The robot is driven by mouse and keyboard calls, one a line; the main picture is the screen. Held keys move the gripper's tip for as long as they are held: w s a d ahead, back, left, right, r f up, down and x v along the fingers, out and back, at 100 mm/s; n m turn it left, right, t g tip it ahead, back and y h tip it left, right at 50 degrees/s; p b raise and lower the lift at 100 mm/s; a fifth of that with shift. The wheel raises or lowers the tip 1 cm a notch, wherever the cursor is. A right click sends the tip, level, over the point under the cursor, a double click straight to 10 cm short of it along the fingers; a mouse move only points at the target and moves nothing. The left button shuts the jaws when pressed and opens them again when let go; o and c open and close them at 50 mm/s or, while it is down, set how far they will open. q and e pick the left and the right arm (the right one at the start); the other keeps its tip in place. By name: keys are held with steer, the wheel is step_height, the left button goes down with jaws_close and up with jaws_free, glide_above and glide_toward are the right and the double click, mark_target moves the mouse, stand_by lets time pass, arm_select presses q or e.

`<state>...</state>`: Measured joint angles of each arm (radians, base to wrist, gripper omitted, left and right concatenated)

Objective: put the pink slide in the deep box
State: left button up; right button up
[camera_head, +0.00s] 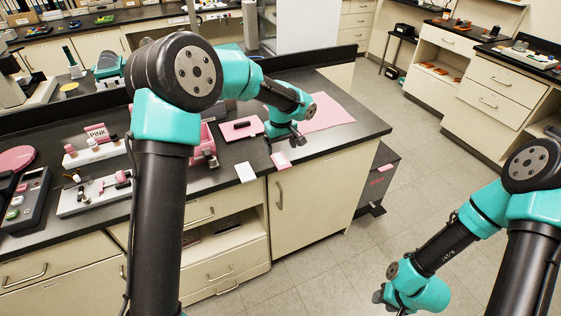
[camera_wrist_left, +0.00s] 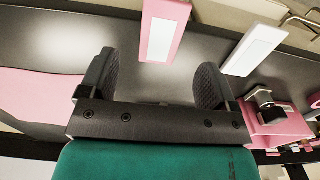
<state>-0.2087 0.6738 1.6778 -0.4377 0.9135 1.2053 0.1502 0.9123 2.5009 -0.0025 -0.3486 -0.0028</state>
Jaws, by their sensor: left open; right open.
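The pink slide (camera_head: 280,160) lies flat near the front edge of the black counter. In the left wrist view the pink slide (camera_wrist_left: 163,30) has a white panel and sits just beyond my fingertips. My left gripper (camera_head: 294,136) is above the counter, just behind the slide. In the wrist view its two fingers (camera_wrist_left: 157,85) are spread, with nothing between them. A dark box (camera_head: 376,182) with pink lettering stands on the floor at the counter's right end; I cannot tell whether it is the deep box. My right gripper (camera_head: 380,296) hangs empty over the floor at lower right.
A white slide (camera_head: 245,172) lies left of the pink one, near the same edge. A pink mat (camera_head: 328,113) covers the counter's right end. A pink device (camera_head: 204,150), a pink tray (camera_head: 241,128) and a PINK sign (camera_head: 97,132) stand farther left.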

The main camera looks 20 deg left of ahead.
mark_target(280, 160)
arm_select(q)
steer(key=shift+f, duration=2.6)
steer(key=shift+c, duration=0.3)
steer(key=c, duration=1)
steer(key=shift+r, duration=0.1)
steer(key=shift+r, duration=1.35)
steer(key=s+d, duration=0.1)
steer(key=s, duration=0.4)
steer(key=s+d+r, duration=0.1)
steer(key=s+d, duration=0.1)
steer(key=s, duration=0.3)
steer(key=s+d+r, duration=0.1)
steer(key=s, duration=0.4)
steer(key=shift+s+d+r, duration=0.1)
steer(key=shift+s+d, duration=0.1)
steer(key=shift+s, duration=0.05)
